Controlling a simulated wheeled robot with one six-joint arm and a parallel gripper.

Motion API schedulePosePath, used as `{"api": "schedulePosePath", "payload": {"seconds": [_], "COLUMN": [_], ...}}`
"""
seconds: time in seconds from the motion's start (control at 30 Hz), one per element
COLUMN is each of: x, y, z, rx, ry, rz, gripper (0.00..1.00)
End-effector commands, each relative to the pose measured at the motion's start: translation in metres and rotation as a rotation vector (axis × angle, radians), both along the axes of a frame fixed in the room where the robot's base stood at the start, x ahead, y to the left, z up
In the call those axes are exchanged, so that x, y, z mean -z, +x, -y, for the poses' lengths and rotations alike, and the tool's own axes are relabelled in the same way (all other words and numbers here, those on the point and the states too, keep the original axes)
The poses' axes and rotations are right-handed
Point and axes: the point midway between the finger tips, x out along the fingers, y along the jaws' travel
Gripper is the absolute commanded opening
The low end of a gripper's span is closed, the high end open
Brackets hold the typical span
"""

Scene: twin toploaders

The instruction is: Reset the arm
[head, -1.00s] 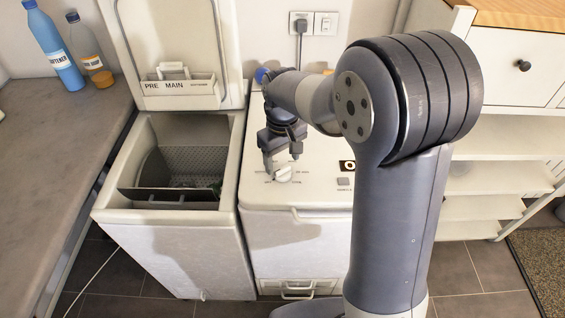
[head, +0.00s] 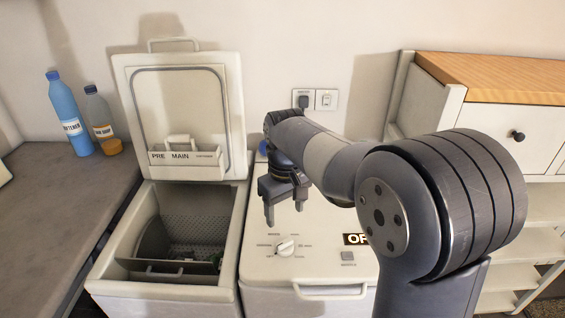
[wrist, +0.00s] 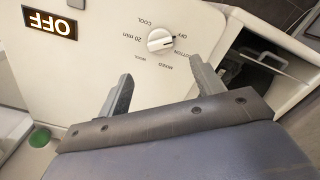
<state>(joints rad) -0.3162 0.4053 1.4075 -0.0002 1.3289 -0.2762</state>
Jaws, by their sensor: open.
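My gripper (head: 284,213) is open and empty in the head view, fingers pointing down above the top of the right-hand washer (head: 312,266). It is apart from the white dial (head: 285,246), which lies just below the fingers in that view. In the wrist view the two gripper fingers (wrist: 160,88) stand apart with nothing between them, and the dial (wrist: 161,39) shows beyond them. My arm hides part of the right-hand washer's top.
The left washer (head: 112,276) stands with its lid (head: 190,95) up and its drum open. An OFF display (head: 357,239) is lit on the right-hand washer. A blue bottle (head: 68,115) and a clear bottle (head: 100,120) stand on the grey counter (head: 60,205). A white cabinet (head: 500,135) is at right.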

Motion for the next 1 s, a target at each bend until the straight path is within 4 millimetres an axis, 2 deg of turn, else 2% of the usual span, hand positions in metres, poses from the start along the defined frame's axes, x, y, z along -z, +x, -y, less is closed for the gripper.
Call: {"api": "schedulePosePath", "payload": {"seconds": [0.17, 0.4, 0.6, 0.67, 1.0], "x": [0.025, 0.071, 0.099, 0.104, 0.103], "y": [-0.001, -0.001, -0.001, -0.001, 0.0], "z": [0.0, 0.0, 0.0, 0.0, 0.0], "rx": [0.0, 0.001, 0.001, 0.001, 0.035], "ry": [-0.001, -0.002, -0.001, -0.001, 0.0], "rz": [-0.004, -0.005, -0.003, -0.003, 0.0], "gripper": [0.64, 0.64, 0.64, 0.64, 0.64]}}
